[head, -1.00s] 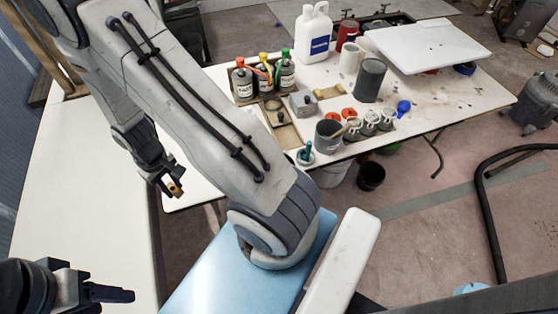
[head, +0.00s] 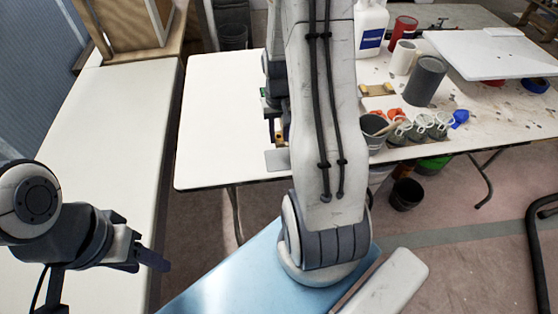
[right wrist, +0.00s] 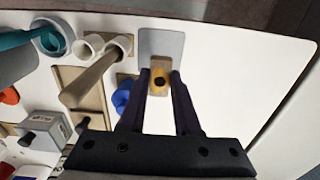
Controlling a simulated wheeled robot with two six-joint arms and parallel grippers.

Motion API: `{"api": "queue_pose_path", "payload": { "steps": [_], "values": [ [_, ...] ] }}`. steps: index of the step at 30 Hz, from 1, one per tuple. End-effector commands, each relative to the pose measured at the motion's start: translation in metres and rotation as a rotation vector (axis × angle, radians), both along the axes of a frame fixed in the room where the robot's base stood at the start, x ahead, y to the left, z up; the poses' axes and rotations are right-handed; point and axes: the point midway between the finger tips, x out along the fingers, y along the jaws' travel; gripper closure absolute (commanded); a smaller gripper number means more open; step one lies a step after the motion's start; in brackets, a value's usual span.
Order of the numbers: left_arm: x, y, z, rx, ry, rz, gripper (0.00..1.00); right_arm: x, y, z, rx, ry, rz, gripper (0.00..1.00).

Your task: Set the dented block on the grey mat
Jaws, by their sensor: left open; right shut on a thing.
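The dented block (right wrist: 159,80), tan wood with a dark round dent in a yellow patch, is between the fingers of my right gripper (right wrist: 160,85), which is shut on it. The grey mat (right wrist: 161,45) lies on the white table; in the right wrist view the block overlaps its near part. I cannot tell whether they touch. In the head view the block (head: 279,137) shows beside my right arm, just above the mat (head: 276,161), and that arm hides part of both. My left gripper (head: 152,258) is open and empty at the lower left.
The white table (head: 225,120) is clear left of the mat. A grey pot (head: 374,130), several small cups and a dark cylinder (head: 426,80) stand to the right.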

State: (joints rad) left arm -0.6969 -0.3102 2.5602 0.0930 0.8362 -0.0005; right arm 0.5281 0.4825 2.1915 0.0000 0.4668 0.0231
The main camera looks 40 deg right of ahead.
Motion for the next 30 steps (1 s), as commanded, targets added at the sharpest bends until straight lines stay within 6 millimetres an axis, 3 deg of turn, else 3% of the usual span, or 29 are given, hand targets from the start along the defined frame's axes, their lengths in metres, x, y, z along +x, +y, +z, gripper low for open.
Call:
{"api": "queue_pose_path", "payload": {
  "steps": [3, 16, 29, 30],
  "values": [
    [0.0, 0.0, 0.0, 0.0, 0.0, 0.0, 0.47, -0.001, 0.001, -0.024, 0.004, 0.006, 0.0, 1.0],
    [0.0, 0.0, -0.002, 0.0, 0.0, 0.0, 0.47, -0.001, 0.001, -0.076, 0.002, 0.003, 0.001, 1.0],
    [0.0, 0.0, -0.005, 0.0, 0.0, 0.0, 0.47, 0.0, 0.0, -0.084, 0.0, 0.0, 0.001, 1.0],
    [0.0, 0.0, -0.005, 0.0, 0.0, 0.0, 0.47, 0.0, 0.0, -0.085, 0.0, 0.0, 0.001, 0.65]
  ]
}}
